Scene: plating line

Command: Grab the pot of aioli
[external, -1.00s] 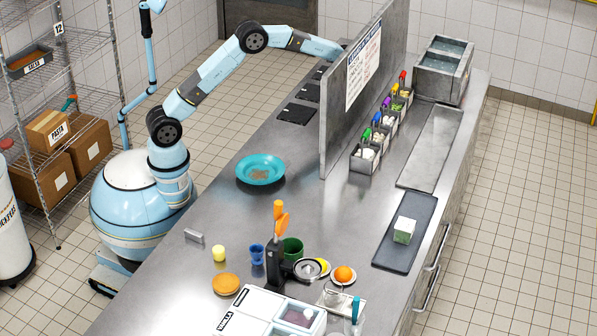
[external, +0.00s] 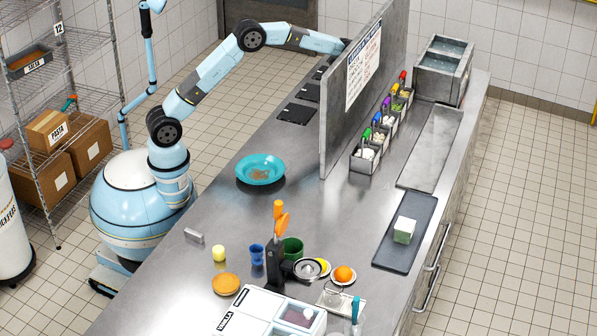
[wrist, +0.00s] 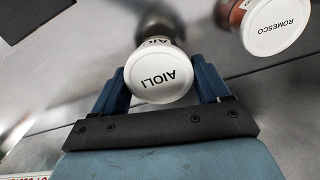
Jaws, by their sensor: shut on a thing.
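The pot of aioli (wrist: 160,76) has a white lid with black lettering and shows in the wrist view, between the two blue fingers of my gripper (wrist: 163,88). My gripper is shut on it, one finger at each side just below the lid. The lid hides most of the pot's body. In the external view the upright panel (external: 352,85) hides my gripper and the pot.
A romesco pot (wrist: 272,25) with a white lid stands close by at the upper right of the wrist view. Dark plates (external: 297,113) lie along the counter on the arm's side of the panel. A turquoise bowl (external: 260,165) stands nearer the camera.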

